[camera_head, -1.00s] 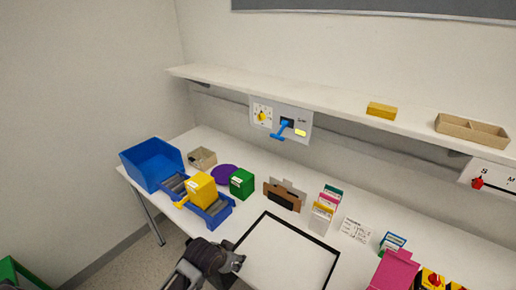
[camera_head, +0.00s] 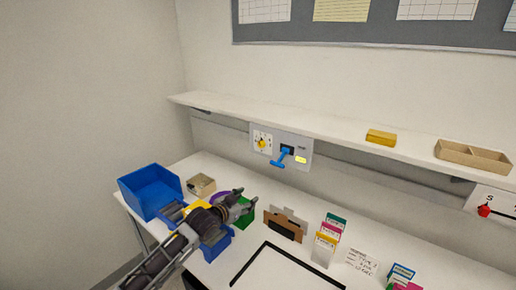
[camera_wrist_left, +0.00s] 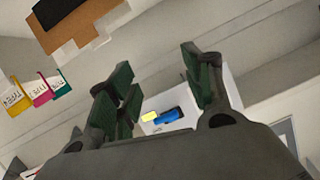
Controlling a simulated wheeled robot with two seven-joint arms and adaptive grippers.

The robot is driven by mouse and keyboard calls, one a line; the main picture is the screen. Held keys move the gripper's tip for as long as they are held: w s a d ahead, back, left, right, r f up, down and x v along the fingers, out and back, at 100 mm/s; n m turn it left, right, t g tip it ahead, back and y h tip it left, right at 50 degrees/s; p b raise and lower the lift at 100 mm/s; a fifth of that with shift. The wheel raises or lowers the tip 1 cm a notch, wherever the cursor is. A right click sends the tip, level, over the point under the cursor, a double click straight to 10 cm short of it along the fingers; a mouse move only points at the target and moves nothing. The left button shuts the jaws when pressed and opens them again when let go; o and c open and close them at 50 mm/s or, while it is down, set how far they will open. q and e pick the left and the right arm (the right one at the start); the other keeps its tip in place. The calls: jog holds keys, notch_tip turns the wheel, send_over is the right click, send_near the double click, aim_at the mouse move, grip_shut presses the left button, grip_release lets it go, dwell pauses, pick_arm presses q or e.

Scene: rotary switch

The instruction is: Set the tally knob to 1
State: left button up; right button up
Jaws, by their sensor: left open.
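A white panel (camera_head: 309,155) hangs under the shelf. At its left is a dial with a yellow knob (camera_head: 262,143), whose markings are too small to read. A red knob (camera_head: 484,210) is on a lettered panel at the far right; I cannot read which knob is the tally one. My left gripper (camera_head: 243,205) is open and empty over the table, below the white panel and apart from it. In the left wrist view, the blue lever (camera_wrist_left: 168,116) shows between the open fingers (camera_wrist_left: 160,88); the yellow knob is not seen there.
A blue bin (camera_head: 150,190) and a small tan box (camera_head: 201,185) are at the left of the table. My left arm partly covers a green box (camera_head: 247,213). A brown clipboard holder (camera_head: 285,223) and card files (camera_head: 328,240) stand to the right. The shelf (camera_head: 330,129) overhangs the panel.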

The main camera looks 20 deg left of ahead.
pick_arm(q)
jog(key=w+a+r+t, duration=0.1)
jog(key=w+a+r, duration=0.1)
jog(key=r, duration=0.4)
jog(key=w+a+r+m+t+h, duration=0.1)
jog(key=w+a+r+t, duration=0.1)
jog(key=w+r, duration=0.2)
notch_tip(320, 180, up, 3)
jog(key=shift+w+a+f, duration=0.15)
jog(key=shift+a, duration=0.1)
jog(key=shift+w, duration=0.15)
send_near(260, 145)
jog(key=shift+p+x, duration=0.9)
jog(key=shift+x, duration=3.4)
jog(key=shift+f, duration=0.1)
jog(key=shift+c, duration=0.4)
jog(key=c, duration=0.9)
